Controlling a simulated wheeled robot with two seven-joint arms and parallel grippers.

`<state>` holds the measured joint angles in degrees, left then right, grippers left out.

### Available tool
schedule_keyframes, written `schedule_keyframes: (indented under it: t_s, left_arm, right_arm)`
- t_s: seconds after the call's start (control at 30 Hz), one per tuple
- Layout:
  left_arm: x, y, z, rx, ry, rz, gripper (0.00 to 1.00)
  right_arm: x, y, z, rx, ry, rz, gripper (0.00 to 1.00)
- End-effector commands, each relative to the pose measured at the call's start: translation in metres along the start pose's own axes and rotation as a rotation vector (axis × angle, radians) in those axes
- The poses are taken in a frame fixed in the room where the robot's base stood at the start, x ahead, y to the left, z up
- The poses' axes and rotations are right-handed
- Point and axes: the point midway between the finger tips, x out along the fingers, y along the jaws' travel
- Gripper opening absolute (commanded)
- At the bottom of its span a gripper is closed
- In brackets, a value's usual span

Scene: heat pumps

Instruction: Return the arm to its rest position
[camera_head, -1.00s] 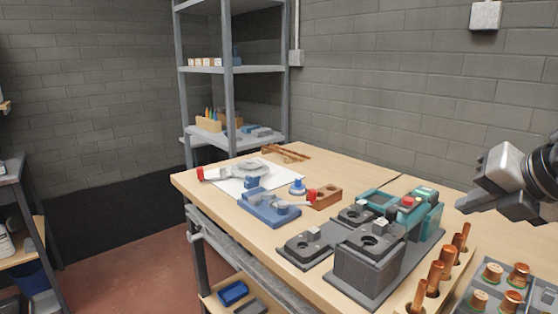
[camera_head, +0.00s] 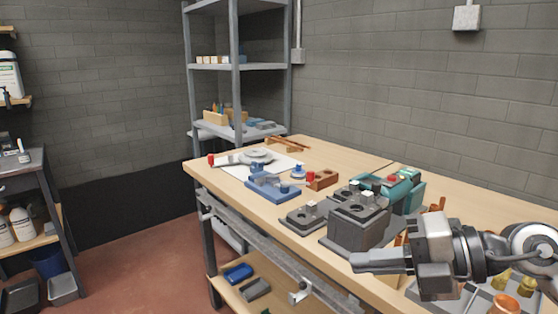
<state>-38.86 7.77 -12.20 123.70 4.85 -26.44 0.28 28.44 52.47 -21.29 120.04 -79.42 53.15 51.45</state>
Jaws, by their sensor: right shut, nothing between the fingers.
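My right gripper (camera_head: 362,263) and its wrist come in from the right edge in the head view. The gripper points left and is shut with nothing in it. It shows in front of the near part of the wooden workbench (camera_head: 440,185), and it hides much of the copper pipe rack and the tray of copper fittings (camera_head: 505,304). The grey block fixtures (camera_head: 358,225) stand just behind it in the picture. Whether it touches the bench cannot be told. My left gripper is not in view.
A metal shelf (camera_head: 238,67) stands behind. A side table (camera_head: 25,172) is at left. Open red floor (camera_head: 130,260) lies between them.

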Motion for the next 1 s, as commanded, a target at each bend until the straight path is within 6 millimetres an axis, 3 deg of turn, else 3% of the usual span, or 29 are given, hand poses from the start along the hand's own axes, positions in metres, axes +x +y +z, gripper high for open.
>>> schedule_keyframes:
  t_s: [0.07,0.17,0.27,0.33,0.43,0.5,0.63,0.8,1.0]
  left_arm:
    - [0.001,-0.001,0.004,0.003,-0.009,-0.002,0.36]
    - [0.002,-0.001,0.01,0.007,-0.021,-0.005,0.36]
    - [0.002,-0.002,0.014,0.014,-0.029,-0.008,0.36]
    - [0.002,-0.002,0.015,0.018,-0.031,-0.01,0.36]
    - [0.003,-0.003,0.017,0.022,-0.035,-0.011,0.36]
    - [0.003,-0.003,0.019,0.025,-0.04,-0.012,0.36]
    - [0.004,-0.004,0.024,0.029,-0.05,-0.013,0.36]
    - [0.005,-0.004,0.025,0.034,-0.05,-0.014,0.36]
    - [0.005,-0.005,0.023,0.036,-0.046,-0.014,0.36]
  right_arm:
    - [0.021,0.006,-0.022,0.147,0.053,0.233,0.0]
    - [0.03,0.008,-0.026,0.407,0.008,0.538,0.0]
    - [0.029,-0.023,-0.013,0.733,-0.155,0.758,0.0]
    - [0.028,-0.067,-0.007,0.988,-0.315,0.837,0.0]
    - [0.031,-0.143,-0.018,1.328,-0.539,0.836,0.0]
    - [0.035,-0.19,-0.038,1.523,-0.661,0.787,0.0]
    - [0.042,-0.254,-0.086,1.804,-0.814,0.655,0.0]
    - [0.049,-0.292,-0.133,2.007,-0.896,0.524,0.0]
    - [0.051,-0.3,-0.146,2.056,-0.911,0.486,0.0]
